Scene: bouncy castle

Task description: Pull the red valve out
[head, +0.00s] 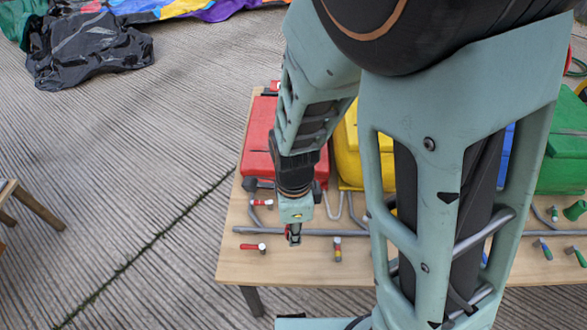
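A small valve with a red and silver handle (253,247) lies at the table's front left, in front of the grey pipe. A second red and silver valve (262,203) is behind the pipe, near the red box. My gripper (294,239) points down over the grey pipe, to the right of both red valves and apart from them. A bit of red shows at the gripper's fingers; I cannot tell if it is part of the gripper or something behind it. The fingers are too small to tell whether they are open or shut.
The wooden table (285,270) carries a red box (258,135), a yellow box (347,150) and a green box (563,160) at the back. A grey pipe (262,232) runs across. My arm hides the table's middle.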

